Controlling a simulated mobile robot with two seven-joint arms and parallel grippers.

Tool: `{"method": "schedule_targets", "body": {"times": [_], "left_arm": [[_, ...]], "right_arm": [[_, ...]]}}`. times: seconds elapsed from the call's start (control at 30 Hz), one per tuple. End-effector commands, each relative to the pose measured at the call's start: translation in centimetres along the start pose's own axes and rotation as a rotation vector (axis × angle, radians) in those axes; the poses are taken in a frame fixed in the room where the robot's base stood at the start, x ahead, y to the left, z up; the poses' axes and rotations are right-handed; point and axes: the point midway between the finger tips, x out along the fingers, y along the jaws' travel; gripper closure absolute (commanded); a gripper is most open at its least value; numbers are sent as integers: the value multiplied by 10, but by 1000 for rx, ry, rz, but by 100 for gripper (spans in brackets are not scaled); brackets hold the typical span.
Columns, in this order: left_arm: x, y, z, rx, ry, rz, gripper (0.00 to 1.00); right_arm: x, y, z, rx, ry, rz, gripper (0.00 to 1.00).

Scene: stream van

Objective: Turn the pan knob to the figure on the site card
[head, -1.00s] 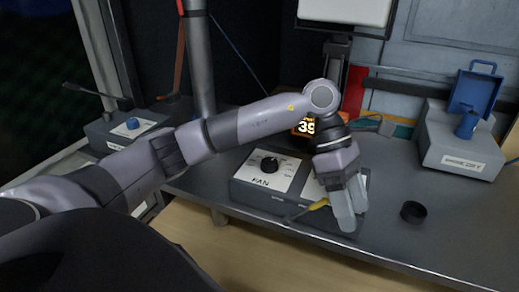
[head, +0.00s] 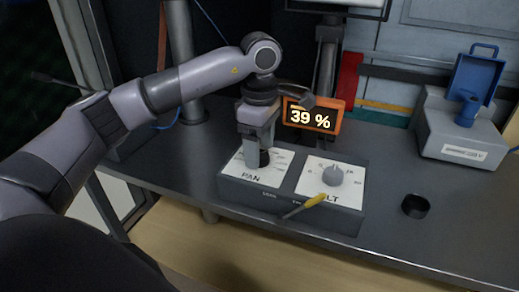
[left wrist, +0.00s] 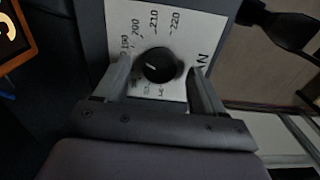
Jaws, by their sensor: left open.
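The control box (head: 290,205) on the worktop has a white PAN dial plate at left and a white plate ending in "LT" at right with a grey knob (head: 333,176). The round black pan knob (left wrist: 158,66) has a pale mark and is ringed by printed figures such as 200, 210 and 220. My left gripper (head: 257,162) is pointed down at the PAN plate. In the left wrist view my left gripper (left wrist: 163,84) is open, one finger on each side of the pan knob; contact cannot be told. I cannot make out a site card. My right gripper is not in view.
An orange-framed display (head: 313,118) reading 39 % stands behind the box. A yellow-handled tool (head: 312,201) lies across the box's front. A black round cup (head: 416,205) and a grey box with blue parts (head: 460,130) stand to the right, with clear worktop between.

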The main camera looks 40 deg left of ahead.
Motion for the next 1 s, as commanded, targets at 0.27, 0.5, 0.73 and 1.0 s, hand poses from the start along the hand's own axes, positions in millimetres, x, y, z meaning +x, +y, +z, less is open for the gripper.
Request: {"method": "schedule_targets", "body": {"times": [0.27,0.5,0.73,1.0], "left_arm": [[10,0,0,1,-1,1,30],[9,0,0,0,-2,0,73],[9,0,0,-4,-2,0,86],[8,0,0,-85,-3,-2,86]], "right_arm": [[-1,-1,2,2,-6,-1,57],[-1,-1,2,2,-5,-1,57],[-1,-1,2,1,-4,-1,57],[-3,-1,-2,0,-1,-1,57]]}}
